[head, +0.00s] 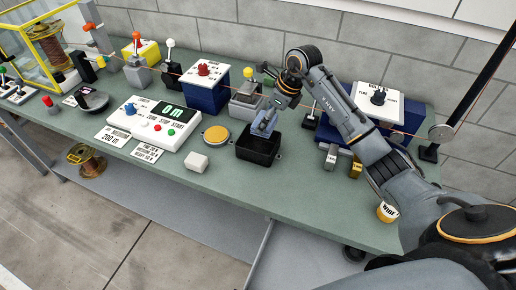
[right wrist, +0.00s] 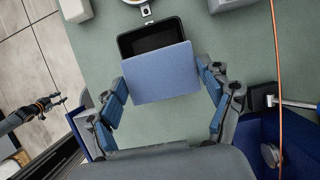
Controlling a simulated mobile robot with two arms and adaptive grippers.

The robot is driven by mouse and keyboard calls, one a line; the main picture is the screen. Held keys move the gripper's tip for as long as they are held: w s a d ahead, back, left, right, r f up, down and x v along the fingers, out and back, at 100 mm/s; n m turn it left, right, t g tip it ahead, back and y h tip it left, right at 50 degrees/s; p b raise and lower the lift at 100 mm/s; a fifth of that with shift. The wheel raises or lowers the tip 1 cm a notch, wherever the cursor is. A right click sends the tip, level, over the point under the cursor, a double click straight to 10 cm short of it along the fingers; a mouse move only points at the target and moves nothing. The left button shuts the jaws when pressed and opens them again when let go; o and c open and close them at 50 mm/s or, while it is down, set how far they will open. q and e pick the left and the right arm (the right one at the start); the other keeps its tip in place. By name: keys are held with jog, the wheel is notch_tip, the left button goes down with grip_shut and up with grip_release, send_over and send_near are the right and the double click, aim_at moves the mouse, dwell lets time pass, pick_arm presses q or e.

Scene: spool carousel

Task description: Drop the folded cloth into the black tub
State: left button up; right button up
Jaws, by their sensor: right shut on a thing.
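The folded cloth is a flat blue square (right wrist: 161,75) in the right wrist view; it also shows in the head view (head: 263,126). My right gripper (head: 268,117) is shut on it, with a finger on each side in the right wrist view (right wrist: 165,92). The cloth is held over the black tub (head: 258,148), whose dark inside shows beyond the cloth in the right wrist view (right wrist: 151,38). The cloth hides the tub's nearer part there. My left gripper (right wrist: 58,100) is small at the left of the right wrist view, away from the tub; its fingers are too small to judge.
A yellow-topped round pad (head: 216,134) and a white block (head: 195,162) sit left of the tub on the green bench (head: 230,185). Blue stands (head: 205,90) are behind. Small metal blocks (head: 331,157) are to the right. A copper wire (right wrist: 277,70) runs along the bench.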

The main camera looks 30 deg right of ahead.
jog(key=o, duration=1.2)
jog(key=shift+c, duration=0.2)
jog(key=v, duration=1.2)
jog(key=shift+s+a+f, duration=0.1)
